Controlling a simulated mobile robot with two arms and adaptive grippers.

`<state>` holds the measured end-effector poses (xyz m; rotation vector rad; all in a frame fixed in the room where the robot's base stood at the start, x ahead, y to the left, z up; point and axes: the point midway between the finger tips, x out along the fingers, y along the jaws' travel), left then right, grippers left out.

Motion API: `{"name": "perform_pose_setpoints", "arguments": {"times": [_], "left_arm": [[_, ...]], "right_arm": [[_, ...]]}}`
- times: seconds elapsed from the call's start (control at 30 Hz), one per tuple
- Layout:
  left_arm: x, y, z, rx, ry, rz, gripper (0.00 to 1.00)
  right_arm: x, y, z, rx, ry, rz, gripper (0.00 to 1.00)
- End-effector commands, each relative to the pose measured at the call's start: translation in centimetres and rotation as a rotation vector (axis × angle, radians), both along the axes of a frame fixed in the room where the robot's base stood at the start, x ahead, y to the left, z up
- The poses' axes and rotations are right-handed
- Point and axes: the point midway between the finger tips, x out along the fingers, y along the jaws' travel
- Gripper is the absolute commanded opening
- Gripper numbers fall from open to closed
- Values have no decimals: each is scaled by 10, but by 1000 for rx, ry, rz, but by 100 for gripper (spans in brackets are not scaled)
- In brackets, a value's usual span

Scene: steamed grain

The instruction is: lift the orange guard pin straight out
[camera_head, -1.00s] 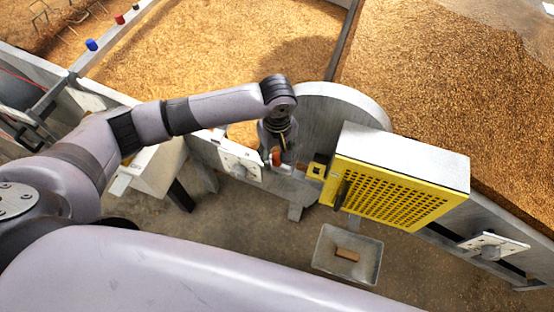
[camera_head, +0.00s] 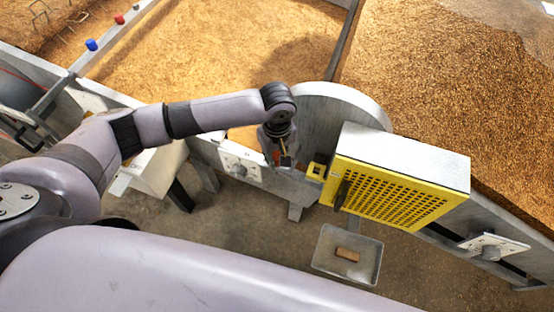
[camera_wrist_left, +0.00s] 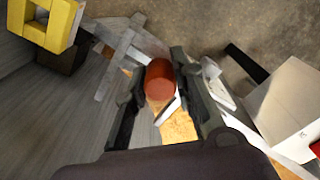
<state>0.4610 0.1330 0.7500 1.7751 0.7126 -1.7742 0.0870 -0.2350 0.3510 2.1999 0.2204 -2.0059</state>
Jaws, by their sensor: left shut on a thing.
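The orange guard pin shows in the left wrist view as a red-orange round head (camera_wrist_left: 160,78) between my left gripper's two dark fingers. My left gripper (camera_wrist_left: 163,88) is shut on it. In the head view, my left gripper (camera_head: 281,158) points down at the grey wall, just left of the yellow socket block (camera_head: 317,171); it mostly hides the pin there. The yellow block also shows at the upper left of the left wrist view (camera_wrist_left: 50,22). Whether the pin's lower end is still seated is hidden. My right gripper is out of view.
A yellow perforated guard box (camera_head: 388,193) with a dark handle stands right of the gripper. A grey tray (camera_head: 331,262) holding a small brown block lies on the floor below. A white plate (camera_head: 240,168) is on the wall. Grain beds lie behind.

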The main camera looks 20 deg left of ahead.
Motion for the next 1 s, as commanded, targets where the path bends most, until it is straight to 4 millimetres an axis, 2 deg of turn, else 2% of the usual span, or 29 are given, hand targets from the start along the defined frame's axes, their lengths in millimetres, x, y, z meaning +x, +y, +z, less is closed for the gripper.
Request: {"name": "perform_pose_setpoints", "arguments": {"times": [0.1, 0.4, 0.57, 0.77, 1.0], "left_arm": [[0, 0, 0, 0, 0, 0, 0], [0, 0, 1, -1, -1, 0, 0], [1, 0, 8, -1, -1, 0, 0], [1, 0, 35, -2, -3, -1, 0], [1, -1, 89, -3, -4, -1, 0]], "right_arm": [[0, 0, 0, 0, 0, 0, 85], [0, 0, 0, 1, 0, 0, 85], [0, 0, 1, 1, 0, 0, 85], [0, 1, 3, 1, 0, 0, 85], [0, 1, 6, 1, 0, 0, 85]]}}
